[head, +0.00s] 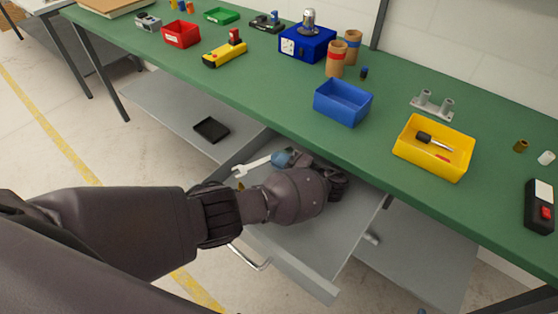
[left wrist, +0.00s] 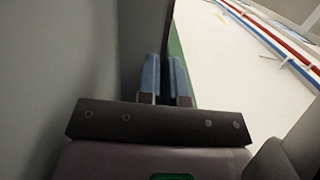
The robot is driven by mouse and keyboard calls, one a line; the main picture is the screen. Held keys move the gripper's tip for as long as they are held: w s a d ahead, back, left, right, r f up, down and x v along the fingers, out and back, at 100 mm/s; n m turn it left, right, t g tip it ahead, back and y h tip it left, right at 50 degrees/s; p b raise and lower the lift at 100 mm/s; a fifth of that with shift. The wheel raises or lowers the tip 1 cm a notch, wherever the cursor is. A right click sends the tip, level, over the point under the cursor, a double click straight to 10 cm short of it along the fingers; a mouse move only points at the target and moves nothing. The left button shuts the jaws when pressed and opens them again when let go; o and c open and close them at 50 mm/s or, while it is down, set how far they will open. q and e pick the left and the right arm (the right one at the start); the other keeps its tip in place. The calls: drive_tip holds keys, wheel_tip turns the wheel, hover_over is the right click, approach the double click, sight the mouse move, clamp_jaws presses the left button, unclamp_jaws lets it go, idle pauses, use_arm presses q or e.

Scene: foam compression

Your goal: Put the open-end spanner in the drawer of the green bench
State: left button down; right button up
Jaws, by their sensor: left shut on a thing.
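The open-end spanner (head: 255,164), pale metal, shows in the head view inside the pulled-out grey drawer (head: 318,255) of the green bench (head: 262,75). My left gripper (head: 284,158) reaches down into the drawer beneath the bench's front edge and is shut on the spanner. The spanner's open jaw sticks out to the left. Its other end is hidden, and I cannot tell whether it touches the drawer floor. In the left wrist view the left gripper's blue fingertips (left wrist: 165,78) are close together; the spanner does not show there. My right gripper is not in view.
On the bench top stand a blue bin (head: 343,102), a yellow bin (head: 434,148) with a screwdriver, a red bin (head: 181,35) and cardboard tubes (head: 336,59). A black tray (head: 211,130) lies on the grey shelf to the left. The drawer's front floor is clear.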

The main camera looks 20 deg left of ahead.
use_arm(q)
drive_tip(key=shift+f, duration=0.4)
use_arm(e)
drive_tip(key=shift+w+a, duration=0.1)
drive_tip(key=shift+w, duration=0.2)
use_arm(q)
drive_tip(key=shift+f+b, duration=0.1)
drive_tip(key=shift+b, duration=0.2)
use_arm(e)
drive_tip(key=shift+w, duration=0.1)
use_arm(q)
drive_tip(key=shift+f, duration=0.15)
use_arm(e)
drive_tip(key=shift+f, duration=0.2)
use_arm(q)
drive_tip(key=c, duration=1.3)
unclamp_jaws()
drive_tip(key=shift+o, duration=0.2)
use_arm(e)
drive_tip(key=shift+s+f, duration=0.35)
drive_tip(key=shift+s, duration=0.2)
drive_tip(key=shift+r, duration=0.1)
